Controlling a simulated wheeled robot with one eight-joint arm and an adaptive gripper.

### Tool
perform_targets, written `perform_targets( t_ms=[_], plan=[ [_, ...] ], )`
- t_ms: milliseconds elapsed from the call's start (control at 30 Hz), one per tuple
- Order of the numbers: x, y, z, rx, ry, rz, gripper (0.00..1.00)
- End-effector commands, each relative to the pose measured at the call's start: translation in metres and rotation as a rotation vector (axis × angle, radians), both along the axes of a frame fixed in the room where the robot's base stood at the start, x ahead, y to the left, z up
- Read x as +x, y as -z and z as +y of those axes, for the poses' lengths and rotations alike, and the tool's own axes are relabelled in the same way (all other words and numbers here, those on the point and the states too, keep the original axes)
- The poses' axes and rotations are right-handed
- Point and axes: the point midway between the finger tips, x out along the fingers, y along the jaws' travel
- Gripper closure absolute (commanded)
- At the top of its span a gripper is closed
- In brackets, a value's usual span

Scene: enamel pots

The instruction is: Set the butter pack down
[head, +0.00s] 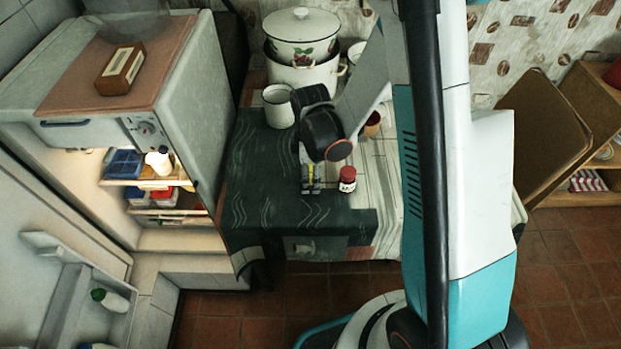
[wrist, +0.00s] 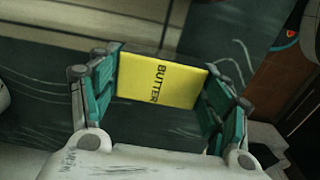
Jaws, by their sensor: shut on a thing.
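The yellow butter pack (wrist: 160,82), marked BUTTER, is between the two fingers of my gripper (wrist: 162,95) in the wrist view. The gripper is shut on it. In the head view my gripper (head: 311,187) points down over the dark green patterned countertop (head: 260,190), near its front part. Only a little yellow shows between the fingers there. I cannot tell whether the pack touches the countertop.
A small jar with a red lid (head: 348,179) stands just right of my gripper. A white mug (head: 278,106) and stacked enamel pots (head: 302,45) stand behind. The open fridge (head: 160,150) is at left. The counter left of the gripper is clear.

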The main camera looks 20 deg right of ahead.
Motion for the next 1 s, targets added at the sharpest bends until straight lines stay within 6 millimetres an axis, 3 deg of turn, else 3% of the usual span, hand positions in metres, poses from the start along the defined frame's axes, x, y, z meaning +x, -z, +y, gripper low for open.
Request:
perform_targets(
  t_ms=[100, 500, 533, 600, 1000],
  plan=[
    [0.0, 0.018, 0.0, 0.0, 0.0, 0.0, 0.63],
    [0.0, 0.022, 0.0, 0.0, 0.0, 0.0, 0.63],
    [0.0, 0.021, 0.0, 0.0, 0.0, 0.0, 0.25],
    [0.0, 0.021, 0.0, 0.0, 0.0, 0.0, 0.09],
    [0.0, 0.02, 0.0, 0.0, 0.0, 0.0, 0.09]
  ],
)
